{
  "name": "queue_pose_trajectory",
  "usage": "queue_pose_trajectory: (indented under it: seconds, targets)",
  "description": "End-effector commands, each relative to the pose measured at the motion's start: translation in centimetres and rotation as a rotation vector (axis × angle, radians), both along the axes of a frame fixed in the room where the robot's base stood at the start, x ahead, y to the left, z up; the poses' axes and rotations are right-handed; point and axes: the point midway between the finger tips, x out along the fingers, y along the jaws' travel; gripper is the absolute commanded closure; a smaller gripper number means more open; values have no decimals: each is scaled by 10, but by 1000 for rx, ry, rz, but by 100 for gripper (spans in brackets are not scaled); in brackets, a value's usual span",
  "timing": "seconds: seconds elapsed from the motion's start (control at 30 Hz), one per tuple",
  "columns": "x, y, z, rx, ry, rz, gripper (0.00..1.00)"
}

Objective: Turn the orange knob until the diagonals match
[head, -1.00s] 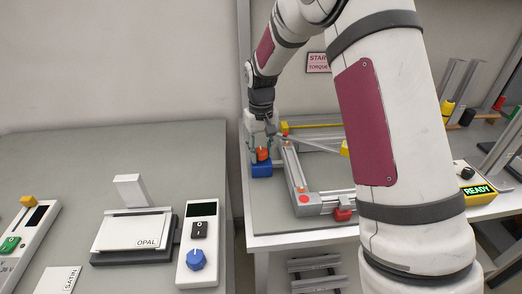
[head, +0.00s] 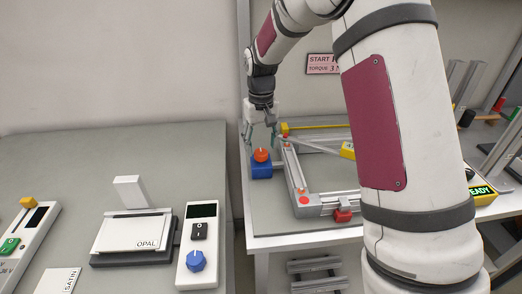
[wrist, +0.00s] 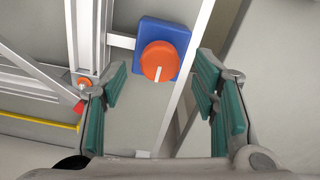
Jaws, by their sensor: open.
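The orange knob (head: 261,155) sits on a blue block (head: 262,171) at the left corner of the metal frame on the right-hand table. In the wrist view the round orange knob (wrist: 159,61) shows a white pointer line, on the blue block (wrist: 186,38). My gripper (head: 262,135) is above the knob. In the wrist view my gripper (wrist: 160,105) is open and empty, its green-padded fingers apart, with the knob beyond them and roughly between them. The metal frame (head: 295,175) has a diagonal bar (head: 316,146); my arm hides part of the frame.
A red block (head: 343,216) is at the frame's front edge, and a yellow block (head: 348,151) lies inside it. A lit READY box (head: 481,191) is at right. The left table holds a device with a blue knob (head: 196,261) and an OPAL plate (head: 130,232).

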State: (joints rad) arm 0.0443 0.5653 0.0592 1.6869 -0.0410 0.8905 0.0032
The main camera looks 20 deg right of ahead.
Motion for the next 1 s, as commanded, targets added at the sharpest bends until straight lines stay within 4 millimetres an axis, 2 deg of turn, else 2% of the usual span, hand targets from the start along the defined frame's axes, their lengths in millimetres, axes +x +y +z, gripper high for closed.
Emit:
queue_pose_trajectory:
  seconds: [0.03,0.2,0.4,0.6,1.0]
  targets:
    - [1,0,12,0,-5,0,46]
    - [1,0,47,0,-5,0,46]
    - [1,0,76,0,-3,0,46]
    - [0,0,87,0,-1,0,46]
    - [0,0,87,0,0,0,46]
